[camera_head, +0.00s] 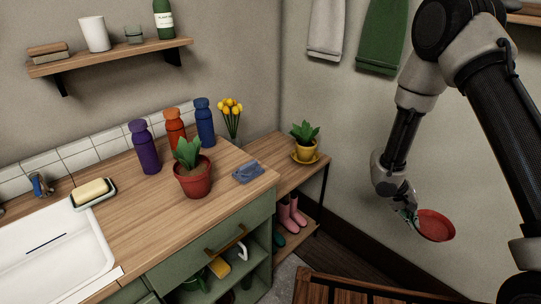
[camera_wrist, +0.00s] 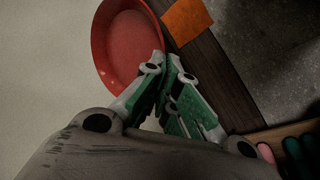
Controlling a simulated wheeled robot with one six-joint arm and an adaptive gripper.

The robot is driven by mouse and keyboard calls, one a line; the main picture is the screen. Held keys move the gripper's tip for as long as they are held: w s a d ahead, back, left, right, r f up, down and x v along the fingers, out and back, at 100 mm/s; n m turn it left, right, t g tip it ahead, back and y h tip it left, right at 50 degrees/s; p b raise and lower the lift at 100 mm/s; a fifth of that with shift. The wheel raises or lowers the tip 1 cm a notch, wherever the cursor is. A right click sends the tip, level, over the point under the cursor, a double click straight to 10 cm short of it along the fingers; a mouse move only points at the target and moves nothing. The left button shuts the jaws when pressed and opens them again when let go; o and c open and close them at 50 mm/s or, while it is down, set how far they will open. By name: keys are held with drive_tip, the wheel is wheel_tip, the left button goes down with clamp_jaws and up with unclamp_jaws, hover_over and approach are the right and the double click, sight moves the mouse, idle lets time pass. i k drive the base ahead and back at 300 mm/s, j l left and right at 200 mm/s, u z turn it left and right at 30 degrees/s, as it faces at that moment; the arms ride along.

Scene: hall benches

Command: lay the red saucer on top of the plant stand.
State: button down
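The red saucer (camera_head: 436,226) is in the air at the right in the head view, its edge at my gripper (camera_head: 412,217). In the wrist view the saucer (camera_wrist: 122,45) is at the top, its rim at the fingertips of my gripper (camera_wrist: 165,75). My gripper is shut on that rim. The wooden-topped stand with dark legs (camera_head: 279,160), which looks like the plant stand, is beside the counter, left of my gripper. A yellow pot with a green plant (camera_head: 304,145) stands on it in a yellow saucer. The stand's front top is bare.
The counter (camera_head: 135,215) holds a red potted plant (camera_head: 194,180), several bottles, a blue cloth (camera_head: 248,172) and a sink. Pink boots (camera_head: 293,215) are under the stand. A slatted wooden piece (camera_head: 365,291) is at the bottom. Towels (camera_head: 327,28) hang on the wall.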

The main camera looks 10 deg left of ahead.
sight(281, 170)
drive_tip(key=i+l+u, duration=0.45)
drive_tip(key=l+u, duration=0.15)
drive_tip(key=i+l+u, duration=0.15)
drive_tip(key=l+u, duration=0.2)
drive_tip(key=i+l+u, duration=0.1)
drive_tip(key=l+u, duration=0.2)
drive_tip(key=l, duration=0.2)
